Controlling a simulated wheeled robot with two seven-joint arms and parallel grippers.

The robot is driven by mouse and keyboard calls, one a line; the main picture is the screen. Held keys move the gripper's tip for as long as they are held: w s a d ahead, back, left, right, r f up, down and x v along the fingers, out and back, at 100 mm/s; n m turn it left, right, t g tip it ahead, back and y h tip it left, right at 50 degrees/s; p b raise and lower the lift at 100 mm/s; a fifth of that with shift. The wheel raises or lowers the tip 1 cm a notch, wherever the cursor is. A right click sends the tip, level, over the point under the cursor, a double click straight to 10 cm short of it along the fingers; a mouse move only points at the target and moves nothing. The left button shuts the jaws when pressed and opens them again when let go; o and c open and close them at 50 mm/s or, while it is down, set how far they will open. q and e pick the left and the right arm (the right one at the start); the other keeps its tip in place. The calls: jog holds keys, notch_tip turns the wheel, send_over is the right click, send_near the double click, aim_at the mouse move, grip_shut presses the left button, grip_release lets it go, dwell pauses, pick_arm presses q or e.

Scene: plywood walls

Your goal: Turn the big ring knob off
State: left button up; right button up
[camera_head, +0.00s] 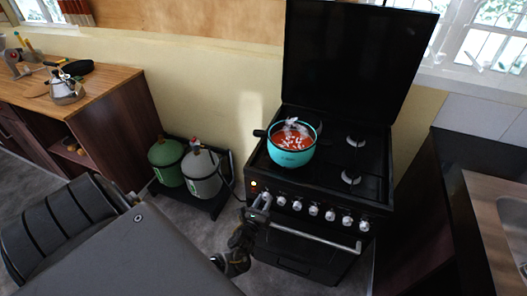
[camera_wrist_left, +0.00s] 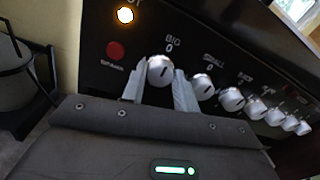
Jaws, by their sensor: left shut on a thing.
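The big ring knob (camera_wrist_left: 160,70) is a silver round knob under the label "BIG" in the left wrist view. It is the leftmost of a row of knobs on the front panel of a black stove (camera_head: 318,207). My left gripper (camera_wrist_left: 160,88) has its two pale fingers on either side of this knob and is shut on it. My right gripper is not in view.
A lit lamp (camera_wrist_left: 125,15) and a red button (camera_wrist_left: 115,50) sit left of the knob. A teal pot (camera_head: 291,156) with red food stands on the stove top. Green (camera_head: 167,160) and grey (camera_head: 202,174) gas cylinders stand left of the stove.

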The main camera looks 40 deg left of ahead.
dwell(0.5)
pick_arm(q)
jog(key=o, duration=1)
jog(key=shift+c, duration=0.2)
jog(key=v, duration=1.1)
jog(key=shift+w, duration=0.1)
